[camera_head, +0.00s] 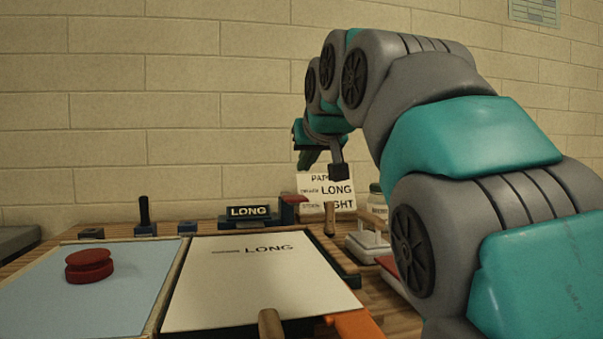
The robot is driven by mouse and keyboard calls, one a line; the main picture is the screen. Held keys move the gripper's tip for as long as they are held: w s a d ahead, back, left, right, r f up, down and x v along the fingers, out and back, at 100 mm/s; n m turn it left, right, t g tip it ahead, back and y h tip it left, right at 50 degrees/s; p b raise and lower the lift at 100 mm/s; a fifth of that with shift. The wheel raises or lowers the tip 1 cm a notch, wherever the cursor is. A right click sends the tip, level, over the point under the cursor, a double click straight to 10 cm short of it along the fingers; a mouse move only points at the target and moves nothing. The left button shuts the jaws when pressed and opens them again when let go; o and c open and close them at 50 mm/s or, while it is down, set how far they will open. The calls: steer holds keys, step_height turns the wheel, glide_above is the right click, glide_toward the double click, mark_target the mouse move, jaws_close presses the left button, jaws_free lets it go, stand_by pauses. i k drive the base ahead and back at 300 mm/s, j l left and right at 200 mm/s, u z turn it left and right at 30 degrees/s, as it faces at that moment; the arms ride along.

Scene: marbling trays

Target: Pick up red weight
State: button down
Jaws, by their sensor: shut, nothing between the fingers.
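The red weight (89,266) is a round, dark red piece with a groove around its middle. It sits on the pale blue surface of the left tray (162,290). My gripper (322,166) is up in the air right of the picture's middle, in front of the wall and above the back of the table. It is shut and empty, well apart from the red weight and far to its right. Its fingertips are small and dark, so their detail is hard to make out.
A white sheet marked LONG (255,290) lies right of the blue surface. Behind stand a LONG sign (248,212), a paper card (328,195), a black-handled tool (144,212) and small blue blocks (91,234). A scale-like device (366,245) and jar (377,200) are partly hidden by my arm.

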mark_target(89, 266)
steer(key=k+l, duration=0.2)
steer(key=k, duration=0.3)
steer(key=k+l, duration=0.2)
steer(key=k, duration=0.25)
